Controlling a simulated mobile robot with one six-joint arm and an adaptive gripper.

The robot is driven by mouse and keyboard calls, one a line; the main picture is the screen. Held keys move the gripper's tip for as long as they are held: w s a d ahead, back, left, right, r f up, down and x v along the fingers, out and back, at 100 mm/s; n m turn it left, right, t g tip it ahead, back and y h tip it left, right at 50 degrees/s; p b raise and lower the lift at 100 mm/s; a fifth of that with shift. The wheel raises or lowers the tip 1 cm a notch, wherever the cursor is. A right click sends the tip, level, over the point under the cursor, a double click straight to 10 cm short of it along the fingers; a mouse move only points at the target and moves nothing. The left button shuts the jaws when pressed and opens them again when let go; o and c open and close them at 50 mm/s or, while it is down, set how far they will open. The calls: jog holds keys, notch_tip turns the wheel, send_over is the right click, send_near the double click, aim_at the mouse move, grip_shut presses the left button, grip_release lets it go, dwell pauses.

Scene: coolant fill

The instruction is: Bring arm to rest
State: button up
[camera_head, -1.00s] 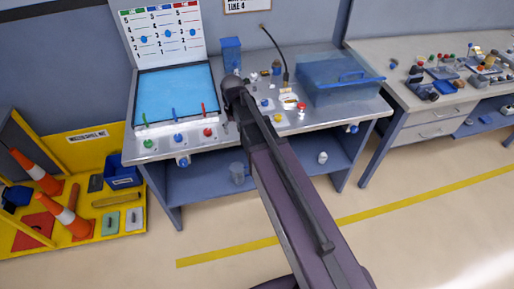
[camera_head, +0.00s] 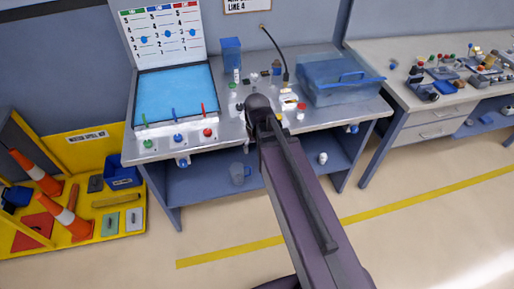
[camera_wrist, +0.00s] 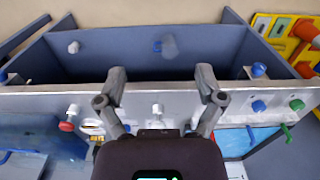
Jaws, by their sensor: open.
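My arm reaches over the front of the grey workbench (camera_head: 222,139) in the head view, its far end above the front edge. My gripper is hidden behind the arm there. In the wrist view my gripper (camera_wrist: 161,74) is open, with its two fingers apart and nothing between them. Beyond the fingers are the bench's front edge and the dark lower shelf space, and the fingers look clear of both.
A translucent blue bin (camera_head: 340,82) stands at the bench's right, a blue tray with a board (camera_head: 177,93) at its left. A clear cup (camera_head: 239,174) and a white item (camera_head: 322,158) are on the lower shelf. Floor in front is free.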

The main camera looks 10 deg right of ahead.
jog(key=shift+s, duration=0.2)
jog(key=s, duration=0.1)
jog(key=s+d, duration=0.1)
jog(key=s, duration=0.1)
jog(key=shift+d, duration=0.15)
jog(key=shift+f, duration=0.1)
